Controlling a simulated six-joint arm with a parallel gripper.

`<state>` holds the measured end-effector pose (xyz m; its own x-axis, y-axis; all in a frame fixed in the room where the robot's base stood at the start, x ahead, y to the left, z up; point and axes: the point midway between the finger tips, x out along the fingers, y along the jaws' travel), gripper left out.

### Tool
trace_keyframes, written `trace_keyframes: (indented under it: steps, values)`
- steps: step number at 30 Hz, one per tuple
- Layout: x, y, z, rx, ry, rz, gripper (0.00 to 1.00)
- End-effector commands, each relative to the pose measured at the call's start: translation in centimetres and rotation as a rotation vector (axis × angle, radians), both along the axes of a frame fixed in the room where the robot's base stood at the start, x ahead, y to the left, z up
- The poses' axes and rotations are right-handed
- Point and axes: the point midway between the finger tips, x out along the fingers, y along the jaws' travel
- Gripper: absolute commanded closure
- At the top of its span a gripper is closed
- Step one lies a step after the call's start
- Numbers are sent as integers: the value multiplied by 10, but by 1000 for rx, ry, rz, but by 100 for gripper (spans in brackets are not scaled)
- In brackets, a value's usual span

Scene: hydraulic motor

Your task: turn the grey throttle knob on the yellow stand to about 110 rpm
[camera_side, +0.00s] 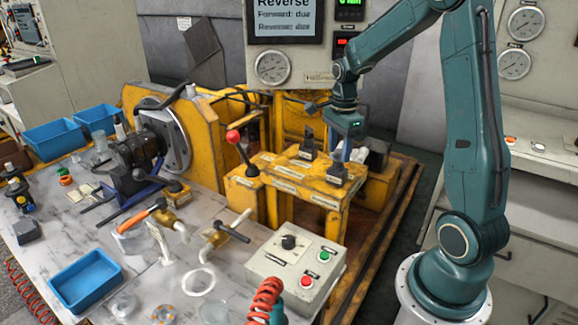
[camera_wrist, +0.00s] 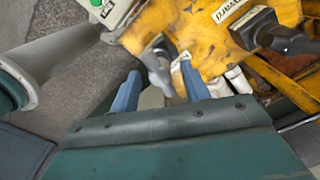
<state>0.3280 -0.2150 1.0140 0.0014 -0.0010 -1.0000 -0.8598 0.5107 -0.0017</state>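The yellow stand (camera_side: 318,186) is right of the middle in the side view, with labels on its top. Its yellow top also fills the upper right of the wrist view (camera_wrist: 205,25). A grey knob (camera_wrist: 156,66) stands at its edge in the wrist view, between my finger lines. In the side view a dark knob base (camera_side: 336,173) sits just below my gripper (camera_side: 343,152). In the wrist view my gripper (camera_wrist: 158,78) is open, with one blue finger on each side of the grey knob. I cannot tell whether either finger touches it.
A black knob (camera_wrist: 282,38) stands close by on the stand; another dark knob (camera_side: 308,147) shows in the side view. A red-balled lever (camera_side: 240,145) is left of them. A grey button box (camera_side: 295,265) stands in front. The display (camera_side: 285,22) reads "Reverse"; its green readout is cut off.

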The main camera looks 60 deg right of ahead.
Motion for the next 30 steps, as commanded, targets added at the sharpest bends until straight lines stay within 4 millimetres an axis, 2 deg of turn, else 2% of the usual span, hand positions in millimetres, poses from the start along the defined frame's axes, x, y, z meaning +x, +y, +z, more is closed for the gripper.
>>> trace_keyframes:
  steps: [8, 14, 20, 30]
  values:
    - [0, 0, 0, 1, 1, 0, 54]
    - [0, 0, 9, -1, -1, 0, 54]
    - [0, 0, 32, -2, -3, 0, 54]
    - [0, 0, 89, -2, -3, 0, 54]
